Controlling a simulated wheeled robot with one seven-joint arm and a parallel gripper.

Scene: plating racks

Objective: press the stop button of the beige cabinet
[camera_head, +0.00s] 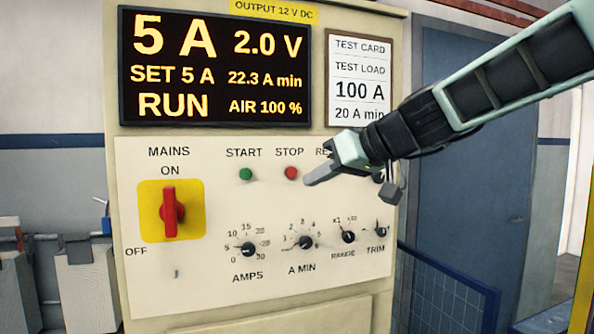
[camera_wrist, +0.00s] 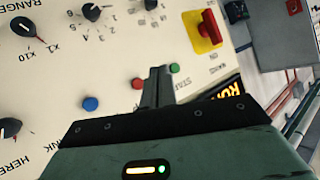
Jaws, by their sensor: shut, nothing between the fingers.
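The beige cabinet (camera_head: 140,290) faces me with its panel. Its red stop button (camera_head: 291,173) sits under the STOP label, right of the green start button (camera_head: 246,174). My gripper (camera_head: 308,183) is shut and empty, its tips just right of and slightly below the red button in the head view. In the wrist view, the fingers (camera_wrist: 158,72) show between the red button (camera_wrist: 138,83) and the green button (camera_wrist: 174,69). I cannot tell whether the tips touch the panel. The display (camera_head: 215,68) reads RUN, 5 A and 2.0 V.
A red mains switch (camera_head: 171,212) on a yellow plate is at the panel's left. Several black knobs, including the AMPS knob (camera_head: 248,250), sit below the buttons. A blue button (camera_wrist: 90,103) shows in the wrist view. A blue door (camera_head: 470,180) stands behind, to the right.

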